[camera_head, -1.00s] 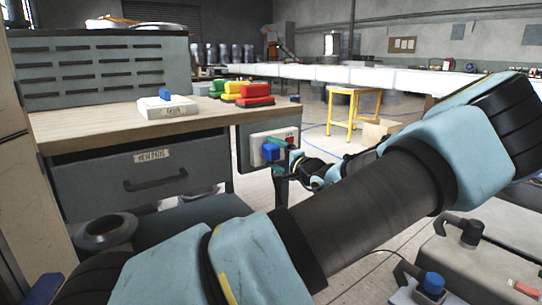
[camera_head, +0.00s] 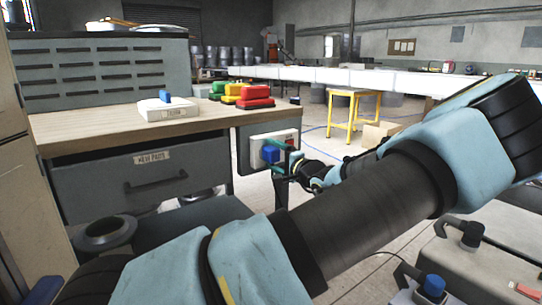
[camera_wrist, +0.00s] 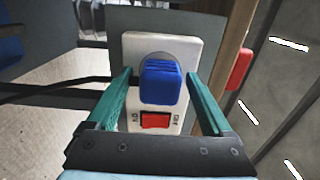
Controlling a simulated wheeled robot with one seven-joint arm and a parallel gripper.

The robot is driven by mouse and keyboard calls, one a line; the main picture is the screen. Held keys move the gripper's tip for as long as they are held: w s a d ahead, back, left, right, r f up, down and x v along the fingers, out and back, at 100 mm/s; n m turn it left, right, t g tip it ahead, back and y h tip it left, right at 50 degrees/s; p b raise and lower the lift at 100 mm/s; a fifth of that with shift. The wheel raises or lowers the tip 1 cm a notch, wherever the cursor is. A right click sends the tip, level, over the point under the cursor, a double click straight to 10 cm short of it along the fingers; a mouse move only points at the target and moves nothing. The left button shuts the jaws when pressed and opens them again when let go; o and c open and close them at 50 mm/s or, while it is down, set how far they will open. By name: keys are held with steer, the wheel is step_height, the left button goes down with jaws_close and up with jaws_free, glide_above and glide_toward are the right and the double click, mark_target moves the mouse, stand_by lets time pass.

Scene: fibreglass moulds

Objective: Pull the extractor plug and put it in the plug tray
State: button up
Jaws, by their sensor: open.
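The blue plug (camera_head: 270,154) sits in a white socket plate (camera_head: 256,150) on a grey panel at the bench's right end. In the wrist view the plug (camera_wrist: 162,82) is in the middle of the plate (camera_wrist: 140,45), above a red switch (camera_wrist: 156,121). My gripper (camera_head: 279,155) is open at the plate. In the wrist view its teal fingers (camera_wrist: 160,77) stand left and right of the plug, with gaps visible on both sides. I cannot identify the plug tray for certain.
A white block (camera_head: 168,110) with a blue top piece stands on the bench (camera_head: 100,127), near green, yellow and red pieces (camera_head: 250,92). A drawer (camera_head: 140,180) is below. Another blue-capped item (camera_head: 433,286) is at lower right. A yellow stool (camera_head: 353,115) stands behind.

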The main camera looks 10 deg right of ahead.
mark_target(276, 157)
stand_by(0.3)
jaws_close()
stand_by(0.6)
steer(key=shift+p+v, duration=0.85)
steer(key=shift+v, duration=2.15)
